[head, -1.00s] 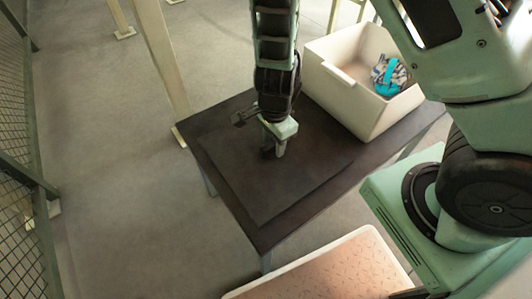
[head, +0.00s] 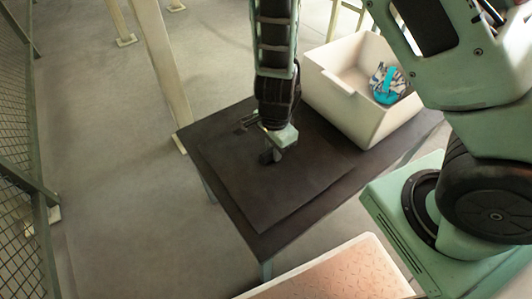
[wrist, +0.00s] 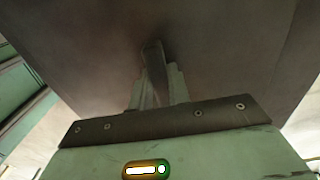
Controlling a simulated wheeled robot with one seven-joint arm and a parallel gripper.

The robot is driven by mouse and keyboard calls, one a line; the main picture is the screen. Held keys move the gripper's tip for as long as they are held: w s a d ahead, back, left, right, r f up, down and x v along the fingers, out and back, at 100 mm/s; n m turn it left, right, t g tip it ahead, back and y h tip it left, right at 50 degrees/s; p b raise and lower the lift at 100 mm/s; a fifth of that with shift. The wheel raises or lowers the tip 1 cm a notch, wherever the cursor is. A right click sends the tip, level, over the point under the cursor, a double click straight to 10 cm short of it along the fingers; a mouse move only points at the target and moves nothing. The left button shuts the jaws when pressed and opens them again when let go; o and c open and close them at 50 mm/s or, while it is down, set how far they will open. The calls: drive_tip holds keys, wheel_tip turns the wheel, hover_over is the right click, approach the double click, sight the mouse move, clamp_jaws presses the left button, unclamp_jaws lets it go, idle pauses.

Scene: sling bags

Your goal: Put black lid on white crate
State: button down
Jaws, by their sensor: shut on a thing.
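The black lid (head: 255,192) is a flat dark panel over the dark table (head: 248,238), left of the white crate. It also fills most of the wrist view (wrist: 80,50). My gripper (head: 273,154) points down at the lid's middle and is shut on its raised handle (wrist: 154,72). Whether the lid touches the table or is slightly raised is hard to tell. The white crate (head: 347,112) stands open at the table's far right end. A teal and patterned bag (head: 387,84) lies inside it.
A low pale platform with a pinkish top (head: 335,275) stands in front of the table. A pale post (head: 160,70) rises by the table's far left corner. A mesh fence (head: 20,150) runs along the left. Open floor (head: 110,200) lies between fence and table.

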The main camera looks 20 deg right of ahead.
drive_tip(key=shift+r+p, duration=2.5)
drive_tip(key=shift+r, duration=0.2)
